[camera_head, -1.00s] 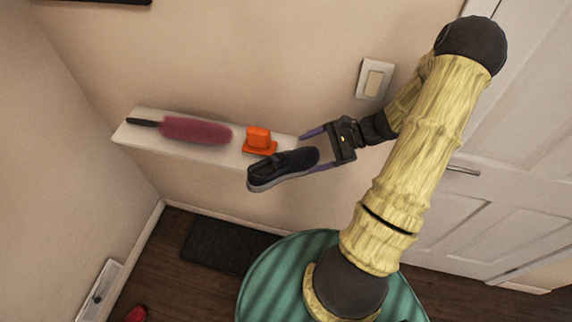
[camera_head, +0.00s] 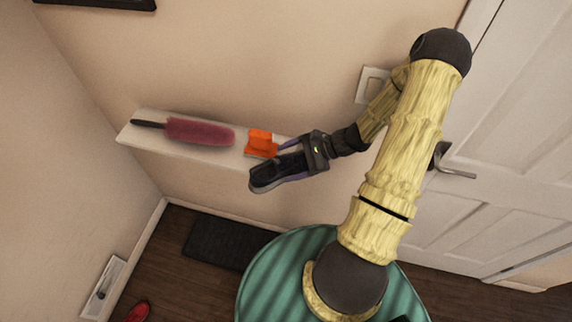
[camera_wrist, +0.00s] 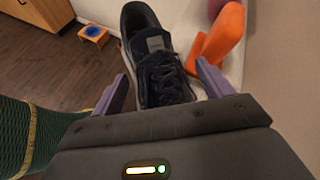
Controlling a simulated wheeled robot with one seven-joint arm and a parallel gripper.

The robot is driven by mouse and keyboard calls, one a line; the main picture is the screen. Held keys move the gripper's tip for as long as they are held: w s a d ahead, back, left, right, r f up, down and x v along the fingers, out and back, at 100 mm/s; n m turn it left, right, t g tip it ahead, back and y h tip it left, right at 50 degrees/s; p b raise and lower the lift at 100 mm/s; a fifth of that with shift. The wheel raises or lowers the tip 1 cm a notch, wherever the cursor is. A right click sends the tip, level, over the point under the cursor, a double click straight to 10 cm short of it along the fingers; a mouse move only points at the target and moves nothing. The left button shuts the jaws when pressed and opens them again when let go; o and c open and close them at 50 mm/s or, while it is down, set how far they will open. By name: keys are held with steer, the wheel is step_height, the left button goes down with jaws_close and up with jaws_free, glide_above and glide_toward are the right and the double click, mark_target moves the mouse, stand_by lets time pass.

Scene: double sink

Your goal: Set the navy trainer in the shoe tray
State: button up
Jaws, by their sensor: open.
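In the wrist view the trainer (camera_wrist: 150,52) lies between the two open purple fingers, with a gap visible on the left; contact on the right is hard to tell. A dark ribbed rectangle, probably the shoe tray (camera_head: 217,243), lies on the floor below the shelf.
The white shelf (camera_head: 143,139) also holds an orange object (camera_head: 260,143) close behind the trainer and a maroon duster (camera_head: 200,132) further left. A red shoe (camera_head: 136,312) lies on the floor at bottom left. A door (camera_head: 520,180) stands at right.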

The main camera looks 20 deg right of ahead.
stand_by(0.5)
steer(key=c, duration=1.3)
steer(key=shift+c, duration=0.2)
step_height(320, 180, up, 10)
steer(key=b, duration=0.2)
